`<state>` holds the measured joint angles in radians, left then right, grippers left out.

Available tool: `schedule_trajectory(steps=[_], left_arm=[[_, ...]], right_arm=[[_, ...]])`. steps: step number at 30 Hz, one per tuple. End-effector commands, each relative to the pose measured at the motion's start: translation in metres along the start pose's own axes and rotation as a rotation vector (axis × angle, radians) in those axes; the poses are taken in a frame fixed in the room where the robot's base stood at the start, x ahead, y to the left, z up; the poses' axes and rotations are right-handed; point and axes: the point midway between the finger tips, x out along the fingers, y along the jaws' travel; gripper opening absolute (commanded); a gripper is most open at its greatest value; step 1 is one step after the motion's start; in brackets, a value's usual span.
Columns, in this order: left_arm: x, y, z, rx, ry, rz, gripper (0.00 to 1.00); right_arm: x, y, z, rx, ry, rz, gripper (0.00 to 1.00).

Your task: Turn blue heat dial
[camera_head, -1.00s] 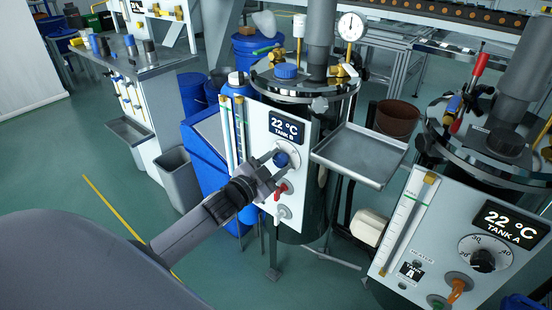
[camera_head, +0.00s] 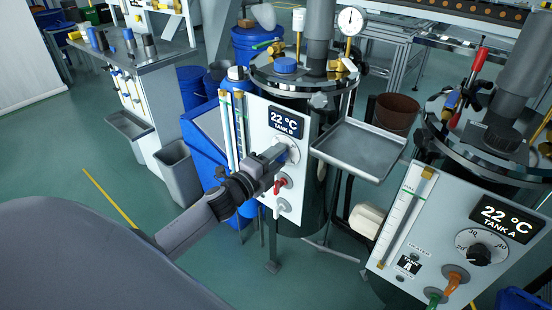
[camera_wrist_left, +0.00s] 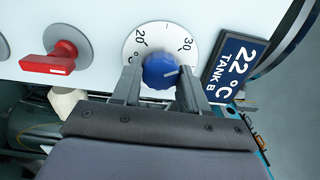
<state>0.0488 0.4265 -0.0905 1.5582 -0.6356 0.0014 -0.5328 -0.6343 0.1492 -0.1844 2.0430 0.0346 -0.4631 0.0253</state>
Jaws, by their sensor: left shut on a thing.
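The blue heat dial (camera_wrist_left: 160,72) sits on a white scale disc marked 20 and 30 on the Tank B panel (camera_head: 258,145). In the left wrist view its white pointer mark faces right, towards the 30 side. My left gripper (camera_wrist_left: 160,84) has one finger on each side of the dial and is shut on it. In the head view my left gripper (camera_head: 282,150) reaches the panel below the Tank B display (camera_head: 286,122) and hides most of the dial. The display reads 22 °C. My right gripper is not in view.
A red valve handle (camera_wrist_left: 47,64) is beside the dial; it shows below the gripper in the head view (camera_head: 281,185), with a white handle (camera_head: 283,205) under it. A metal tray (camera_head: 358,149) juts out right of the panel. Tank A's panel (camera_head: 455,235) is at the right.

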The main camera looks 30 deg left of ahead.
Motion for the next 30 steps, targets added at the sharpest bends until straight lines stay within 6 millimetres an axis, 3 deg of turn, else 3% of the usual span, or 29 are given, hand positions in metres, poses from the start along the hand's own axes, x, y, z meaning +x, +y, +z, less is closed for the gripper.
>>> schedule_trajectory(steps=[15, 30], left_arm=[[-0.0006, 0.0031, -0.0004, 0.402, 0.002, 0.003, 0.13], [-0.0006, 0.0029, 0.0000, 0.516, 0.001, 0.003, 0.13]], right_arm=[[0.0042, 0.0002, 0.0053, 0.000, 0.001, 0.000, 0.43], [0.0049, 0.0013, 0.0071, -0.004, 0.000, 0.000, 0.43]])
